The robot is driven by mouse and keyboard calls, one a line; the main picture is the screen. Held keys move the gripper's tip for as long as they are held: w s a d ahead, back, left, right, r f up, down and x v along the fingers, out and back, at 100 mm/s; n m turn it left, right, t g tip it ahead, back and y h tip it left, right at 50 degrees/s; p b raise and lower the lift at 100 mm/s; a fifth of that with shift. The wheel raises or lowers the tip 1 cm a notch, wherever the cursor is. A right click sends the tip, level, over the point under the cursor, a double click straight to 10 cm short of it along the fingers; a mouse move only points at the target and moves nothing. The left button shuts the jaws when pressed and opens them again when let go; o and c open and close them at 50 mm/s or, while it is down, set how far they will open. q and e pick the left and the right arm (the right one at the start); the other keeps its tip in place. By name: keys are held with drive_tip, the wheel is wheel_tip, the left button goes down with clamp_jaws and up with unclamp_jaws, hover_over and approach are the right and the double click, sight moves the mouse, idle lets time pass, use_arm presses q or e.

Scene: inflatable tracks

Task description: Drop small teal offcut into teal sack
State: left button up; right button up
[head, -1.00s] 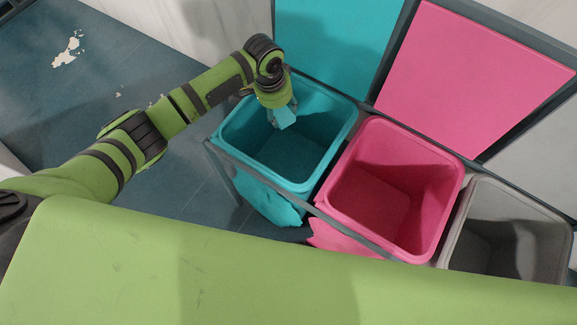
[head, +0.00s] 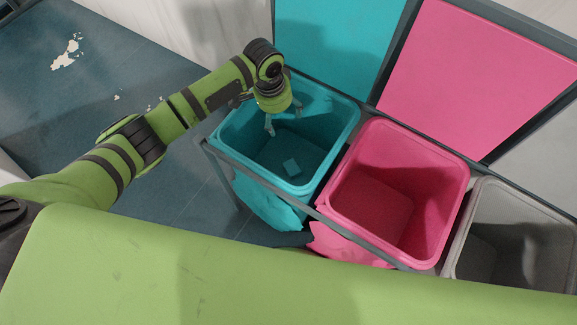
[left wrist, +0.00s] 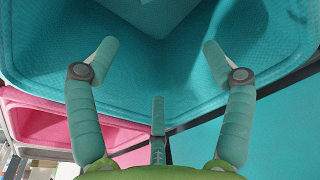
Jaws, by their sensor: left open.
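The sack is square and open at the top. My left gripper (head: 283,117) is open and empty, pointing down over the sack's mouth near its back left. In the left wrist view the spread fingers of the left gripper (left wrist: 158,50) have nothing between them, with the teal sack (left wrist: 160,85) behind. My right gripper is not in view.
A pink sack (head: 335,208) and a grey sack (head: 455,235) stand to the right in the same dark frame. Teal and pink panels (head: 335,40) rise behind. A dark frame bar (head: 250,172) runs along the front. A green surface (head: 290,270) fills the foreground.

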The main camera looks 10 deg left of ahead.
use_arm(q)
wheel_tip(320, 180, up, 12)
drive_tip(key=s+a, duration=0.1)
drive_tip(key=shift+a, duration=0.15)
drive_tip(key=shift+s+f, duration=0.1)
drive_tip(key=shift+f, duration=0.05)
idle(0.3)
